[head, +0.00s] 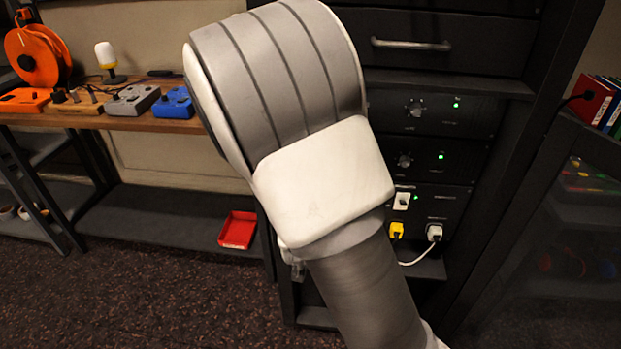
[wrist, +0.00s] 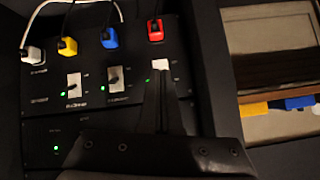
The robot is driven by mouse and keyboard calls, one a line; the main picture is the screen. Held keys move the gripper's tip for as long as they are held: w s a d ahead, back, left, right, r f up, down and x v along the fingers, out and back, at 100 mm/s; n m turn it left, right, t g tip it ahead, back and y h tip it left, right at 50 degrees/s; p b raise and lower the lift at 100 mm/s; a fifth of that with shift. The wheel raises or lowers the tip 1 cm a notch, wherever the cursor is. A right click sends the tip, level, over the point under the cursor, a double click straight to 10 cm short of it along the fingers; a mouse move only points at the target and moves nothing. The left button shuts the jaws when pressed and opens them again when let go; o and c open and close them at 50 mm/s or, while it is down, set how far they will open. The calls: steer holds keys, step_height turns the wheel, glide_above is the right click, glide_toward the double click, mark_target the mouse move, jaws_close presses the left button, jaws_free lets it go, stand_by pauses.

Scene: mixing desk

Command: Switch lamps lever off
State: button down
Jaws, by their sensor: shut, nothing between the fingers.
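In the wrist view, which looks upside down, a dark power panel (wrist: 135,45) carries three levers in a row. One lever (wrist: 73,82) has a white plate, a second (wrist: 113,77) is darker and greyish, and a third (wrist: 160,64) has a white plate partly hidden by my fingertips. The labels are too small to read, so I cannot tell which lever is for the lamps. My gripper (wrist: 164,76) is shut, its tips at or just in front of the third lever; contact is unclear. In the head view my arm hides my gripper; one white lever (head: 402,200) shows.
Above the levers in the wrist view are white (wrist: 32,54), yellow (wrist: 68,46), blue (wrist: 109,38) and red (wrist: 155,30) plugs with cables. Green lights glow on the panel. In the head view, a wooden desk (head: 100,118) with devices stands left and a red tray (head: 238,230) lies below.

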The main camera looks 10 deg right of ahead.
steer(key=shift+w+d+f+n+t+h+b, duration=0.15)
steer(key=shift+w+n+t+h, duration=0.25)
steer(key=shift+t, duration=0.55)
steer(key=shift+w+d+f+n+t+h+b, duration=0.15)
steer(key=shift+w+n+t+h, duration=0.25)
steer(key=shift+t, duration=0.5)
steer(key=shift+w+d+f+n+t+h+b, duration=0.1)
steer(key=shift+w+d+n+t+h+b, duration=0.15)
steer(key=shift+w+n+t, duration=0.5)
steer(key=shift+s+m, duration=0.25)
steer(key=shift+w, duration=0.1)
steer(key=b+x, duration=0.1)
steer(key=x, duration=0.8)
steer(key=shift+w+r+b, duration=0.2)
steer(key=shift+w+b, duration=0.1)
steer(key=shift+w, duration=0.15)
steer(key=shift+f+t, duration=0.15)
steer(key=shift+t, duration=0.15)
